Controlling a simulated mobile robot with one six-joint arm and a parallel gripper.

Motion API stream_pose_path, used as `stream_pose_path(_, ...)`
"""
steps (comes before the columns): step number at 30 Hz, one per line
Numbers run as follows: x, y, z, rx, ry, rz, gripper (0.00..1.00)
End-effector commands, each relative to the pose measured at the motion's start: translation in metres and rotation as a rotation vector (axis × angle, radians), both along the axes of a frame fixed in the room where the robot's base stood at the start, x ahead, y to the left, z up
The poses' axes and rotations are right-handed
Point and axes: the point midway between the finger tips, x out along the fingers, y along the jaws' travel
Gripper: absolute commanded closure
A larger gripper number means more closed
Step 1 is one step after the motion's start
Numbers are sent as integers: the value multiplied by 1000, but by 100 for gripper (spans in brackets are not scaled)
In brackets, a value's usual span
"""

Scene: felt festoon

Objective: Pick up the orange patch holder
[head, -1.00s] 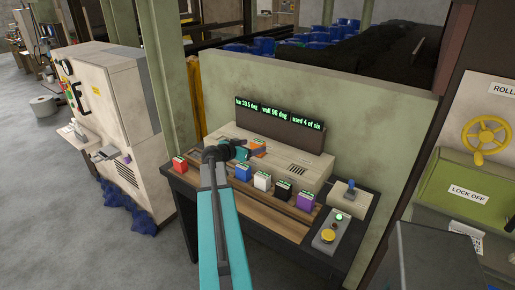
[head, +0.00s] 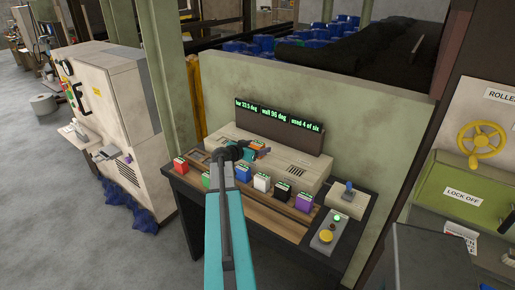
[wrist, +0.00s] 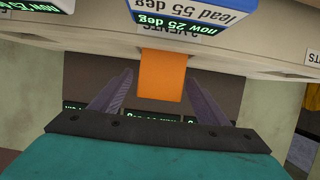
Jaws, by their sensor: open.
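The orange patch holder (wrist: 162,75) shows in the wrist view as a plain orange block between my two grey fingers. My gripper (wrist: 160,88) is open, with one finger on each side of the holder and a visible gap on both sides. In the head view my teal and black gripper (head: 248,153) is at the console's raised back part and covers most of the orange holder (head: 258,145). Only a small orange part shows there. I cannot tell how deep the fingers reach along the holder.
Red (head: 181,165), green (head: 206,180), blue (head: 243,172), white (head: 262,182), black (head: 282,189) and purple (head: 304,202) holders stand along the console front. A dark display (head: 275,118) stands behind. A button box (head: 327,235) and a lever box (head: 347,200) are at the right.

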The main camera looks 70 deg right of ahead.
Motion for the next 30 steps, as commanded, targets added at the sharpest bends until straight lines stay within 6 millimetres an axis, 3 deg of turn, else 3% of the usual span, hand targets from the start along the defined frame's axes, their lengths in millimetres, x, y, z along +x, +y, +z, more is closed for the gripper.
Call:
stream_pose_path(20, -1, -4, -2, 0, 0, 1, 31)
stream_pose_path(30, -1, -4, -1, -1, 1, 1, 85)
